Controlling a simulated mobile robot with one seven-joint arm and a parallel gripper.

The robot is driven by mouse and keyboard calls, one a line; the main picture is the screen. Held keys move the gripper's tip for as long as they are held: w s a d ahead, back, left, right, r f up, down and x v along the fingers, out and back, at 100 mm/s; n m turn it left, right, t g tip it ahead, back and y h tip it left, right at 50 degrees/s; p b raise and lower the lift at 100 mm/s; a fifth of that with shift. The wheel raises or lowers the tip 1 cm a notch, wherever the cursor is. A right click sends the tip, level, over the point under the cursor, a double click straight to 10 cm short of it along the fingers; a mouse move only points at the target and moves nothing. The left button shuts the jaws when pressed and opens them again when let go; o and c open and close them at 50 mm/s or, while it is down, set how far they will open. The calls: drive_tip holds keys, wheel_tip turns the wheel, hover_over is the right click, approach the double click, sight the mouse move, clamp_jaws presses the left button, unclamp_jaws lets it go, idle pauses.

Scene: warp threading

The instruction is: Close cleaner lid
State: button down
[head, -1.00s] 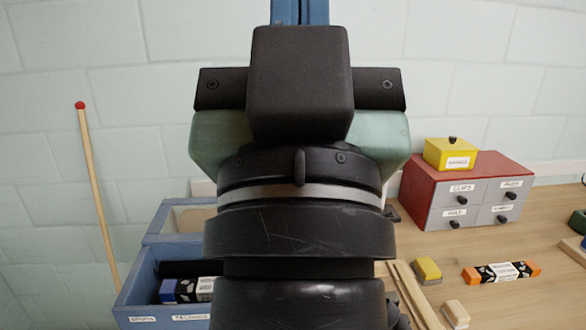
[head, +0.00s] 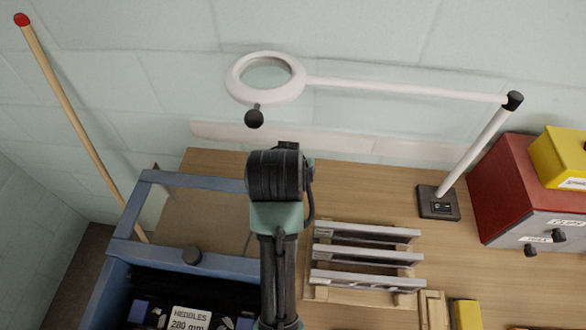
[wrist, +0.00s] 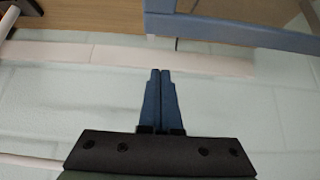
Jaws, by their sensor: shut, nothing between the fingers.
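A blue box (head: 88,298) stands at the lower left in the head view, its dark inside showing. The wrist view shows part of a blue frame (wrist: 235,32) at the top right, apart from my gripper. My gripper (wrist: 160,70) is shut and empty in the wrist view, in front of the pale wall. In the head view my arm hides the gripper and the lid's right side.
A white ring lamp (head: 265,78) reaches over the bench from its black base (head: 438,203). A slatted wooden rack (head: 365,255) lies right of my arm. A red drawer unit (head: 510,190) with a yellow box (head: 562,155) stands far right. A red-tipped stick (head: 70,120) leans at left.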

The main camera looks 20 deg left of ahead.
drive_tip(key=shift+f+p, duration=1.4)
drive_tip(key=shift+f, duration=1)
drive_tip(key=shift+s, duration=0.2)
